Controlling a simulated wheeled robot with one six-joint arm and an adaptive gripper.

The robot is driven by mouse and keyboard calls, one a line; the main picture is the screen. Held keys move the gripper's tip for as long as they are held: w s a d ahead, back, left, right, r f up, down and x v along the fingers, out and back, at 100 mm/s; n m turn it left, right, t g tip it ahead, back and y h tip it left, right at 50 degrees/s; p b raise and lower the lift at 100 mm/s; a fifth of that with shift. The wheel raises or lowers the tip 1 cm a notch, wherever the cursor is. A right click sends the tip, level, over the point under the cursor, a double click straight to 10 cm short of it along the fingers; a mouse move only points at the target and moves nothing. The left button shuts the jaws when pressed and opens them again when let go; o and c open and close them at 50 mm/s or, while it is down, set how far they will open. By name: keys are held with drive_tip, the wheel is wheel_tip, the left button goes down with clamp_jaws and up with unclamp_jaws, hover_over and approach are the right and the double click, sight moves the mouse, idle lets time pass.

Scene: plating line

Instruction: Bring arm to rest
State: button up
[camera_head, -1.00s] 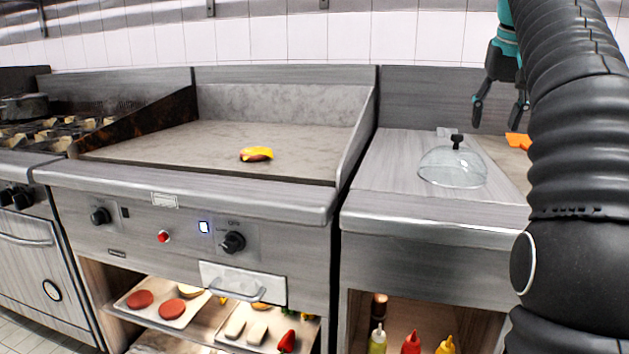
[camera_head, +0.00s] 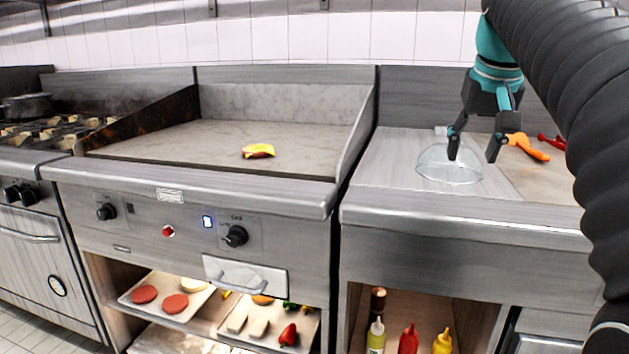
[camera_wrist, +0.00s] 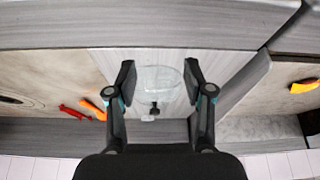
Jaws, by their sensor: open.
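My gripper (camera_head: 474,148) is open and empty, with its fingers pointing down in front of and above the glass dome (camera_head: 436,166) on the steel counter. In the wrist view the dome (camera_wrist: 158,79) shows between and beyond the open fingertips (camera_wrist: 158,75), with its dark knob toward the near side. In the head view the fingers hide the knob. I cannot tell whether the fingers touch the dome; no grip on it shows.
A patty with yellow cheese (camera_head: 258,151) lies on the griddle (camera_head: 215,138). Orange (camera_head: 530,147) and red (camera_head: 552,141) utensils lie on the board at right. Trays with patties (camera_head: 175,304) and buns sit on the shelf below. Several sauce bottles (camera_head: 408,338) stand under the counter.

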drive_tip(key=s+a+f, duration=0.3)
drive_tip(key=s+f, duration=0.3)
drive_tip(key=f, duration=0.3)
drive_tip(key=s+a+f+n, duration=0.1)
drive_tip(key=s+a+f, duration=0.2)
drive_tip(key=s+f, duration=0.4)
drive_tip(key=s+a+f+n+y, duration=0.1)
drive_tip(key=s+a+f, duration=0.2)
drive_tip(key=s+f, duration=0.4)
wheel_tip(320, 180, down, 6)
drive_tip(key=shift+s+a+f+t, duration=0.1)
drive_tip(key=shift+s+a+t, duration=0.1)
drive_tip(key=shift+a+t, duration=0.2)
